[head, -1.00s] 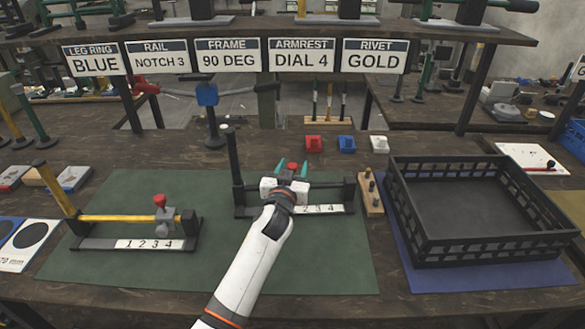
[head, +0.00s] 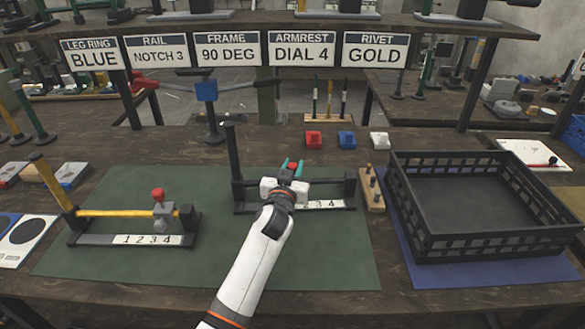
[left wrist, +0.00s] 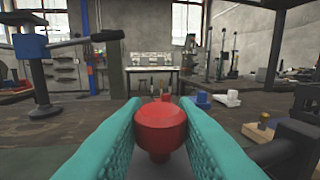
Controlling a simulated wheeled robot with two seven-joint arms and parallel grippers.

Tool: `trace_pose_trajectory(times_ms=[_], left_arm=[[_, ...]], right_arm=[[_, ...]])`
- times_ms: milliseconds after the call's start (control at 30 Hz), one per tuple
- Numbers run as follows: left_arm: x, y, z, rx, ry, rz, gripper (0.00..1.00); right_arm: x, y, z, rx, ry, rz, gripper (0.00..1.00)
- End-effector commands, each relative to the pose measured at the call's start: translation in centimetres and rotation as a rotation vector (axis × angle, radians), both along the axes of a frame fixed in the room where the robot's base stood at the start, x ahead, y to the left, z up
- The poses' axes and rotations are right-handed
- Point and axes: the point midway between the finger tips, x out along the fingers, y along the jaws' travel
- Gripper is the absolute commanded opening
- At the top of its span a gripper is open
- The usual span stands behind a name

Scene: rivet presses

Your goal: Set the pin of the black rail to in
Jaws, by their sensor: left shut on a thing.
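The black rail (head: 347,187) stands mid-mat, with a tall black post at its left end and a white number scale (head: 325,204) on its base. My left gripper (head: 291,167) covers the rail's middle and is shut on the red pin knob. The knob (left wrist: 160,128) sits between the two teal fingers in the left wrist view. The slider and the pin below the knob are hidden, so I cannot tell how deep the pin sits. My right gripper is not in view.
A yellow rail (head: 120,213) with its own red knob (head: 158,194) stands on the left of the green mat (head: 200,270). A black crate (head: 480,252) and a small wooden block with pegs (head: 372,201) are to the right. A sign reads RAIL NOTCH 3 (head: 158,53).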

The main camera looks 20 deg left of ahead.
Motion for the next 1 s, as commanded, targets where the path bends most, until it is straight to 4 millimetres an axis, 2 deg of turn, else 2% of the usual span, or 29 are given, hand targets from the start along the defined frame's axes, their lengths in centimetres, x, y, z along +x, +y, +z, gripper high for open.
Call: trace_pose_trajectory(times_ms=[200,233,367,733,867,1000], left_arm=[[0.0,0.0,-0.6,0.0,0.013,0.001,0.0],[0.0,0.0,-0.6,0.0,0.013,0.002,0.29],[0.0,0.0,-0.5,0.0,0.012,0.001,0.48],[-0.6,0.0,-0.3,0.0,0.007,0.001,0.48],[-2.5,-0.2,-0.4,-0.001,0.008,0.0,0.48],[-5.4,-0.5,-0.5,-0.002,0.01,0.0,0.48]], right_arm=[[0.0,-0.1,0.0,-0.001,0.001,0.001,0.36],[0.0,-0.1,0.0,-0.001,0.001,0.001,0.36],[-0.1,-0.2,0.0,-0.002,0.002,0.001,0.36],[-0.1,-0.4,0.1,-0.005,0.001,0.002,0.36],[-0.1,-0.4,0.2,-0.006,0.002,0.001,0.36],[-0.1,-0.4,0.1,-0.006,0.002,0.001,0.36]])
